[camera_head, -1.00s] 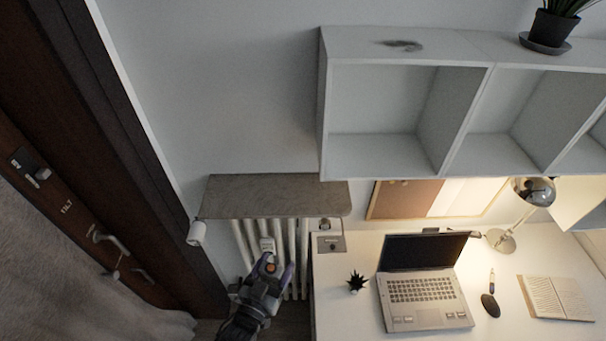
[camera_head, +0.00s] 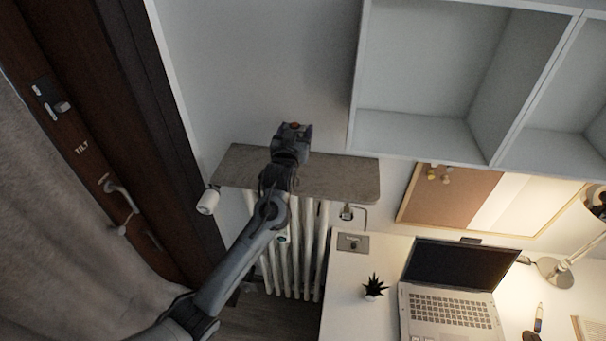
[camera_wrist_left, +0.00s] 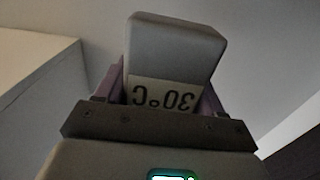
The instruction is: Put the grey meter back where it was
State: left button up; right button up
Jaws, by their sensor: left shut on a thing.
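The grey meter (camera_wrist_left: 178,45) is a rounded block with a pale label reading 30°C, upside down in the left wrist view. My left gripper (camera_wrist_left: 165,95) is shut on it, with a finger on each side. In the head view my left gripper (camera_head: 293,130) is raised in front of the wall, over the back of the radiator's brown-grey shelf (camera_head: 340,178) in the picture. The meter itself is hidden by the gripper there. The white radiator (camera_head: 310,240) stands below the shelf, partly covered by my left arm. My right gripper is not in view.
A white thermostat knob (camera_head: 208,201) sticks out at the shelf's left end. White wall cubbies (camera_head: 415,130) are to the right. The desk (camera_head: 345,290) holds a laptop (camera_head: 450,285) and a small plant (camera_head: 374,286). A dark door frame (camera_head: 150,130) is at left.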

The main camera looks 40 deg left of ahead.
pick_arm(q)
jog(key=shift+w+a+f+p, duration=0.1)
jog(key=shift+f+p, duration=0.15)
jog(key=shift+f, duration=2.1)
jog(key=shift+w+a+f+p, duration=0.1)
jog(key=shift+f+p, duration=0.1)
jog(key=shift+f, duration=2.15)
jog(key=shift+f, duration=0.1)
jog(key=o, duration=1.2)
